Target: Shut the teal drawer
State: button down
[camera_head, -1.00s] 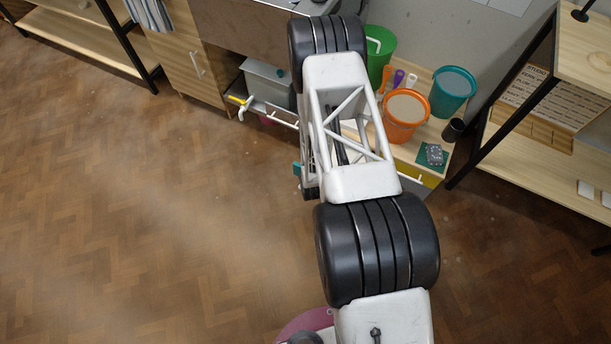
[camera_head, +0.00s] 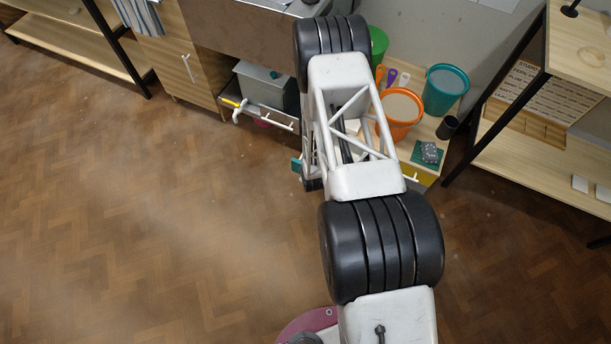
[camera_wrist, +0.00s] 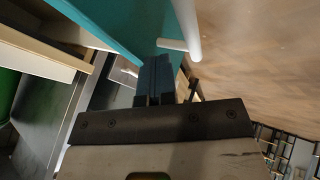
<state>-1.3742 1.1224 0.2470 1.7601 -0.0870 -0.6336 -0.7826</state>
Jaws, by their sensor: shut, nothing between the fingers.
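The teal drawer (camera_wrist: 125,28) shows in the wrist view as a teal front panel across the top, with a white bar handle (camera_wrist: 187,32) on it. It stands out from the cabinet, so it is open. In the head view only a small teal piece of the drawer (camera_head: 297,165) shows left of my arm; my arm hides the rest. My gripper (camera_wrist: 157,68) is shut and empty in the wrist view, its dark fingertips close to the teal panel and the handle. I cannot tell whether they touch. In the head view my arm hides the fingertips.
An orange bucket (camera_head: 398,128), a teal bucket (camera_head: 445,90) and a green bucket (camera_head: 379,45) stand on the unit behind my arm. A grey bin (camera_head: 262,85) sits left of it. A wooden shelf rack (camera_head: 545,165) stands at right. The floor at left is clear.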

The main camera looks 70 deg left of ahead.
jog(key=w+a, duration=1.1)
jog(key=shift+s, duration=0.1)
jog(key=shift+s+d, duration=1.25)
jog(key=shift+s+d+r, duration=0.1)
jog(key=shift+d+r, duration=0.15)
jog(key=shift+d, duration=0.05)
jog(key=v, duration=0.9)
jog(key=shift+r, duration=0.15)
jog(key=shift+d, duration=0.15)
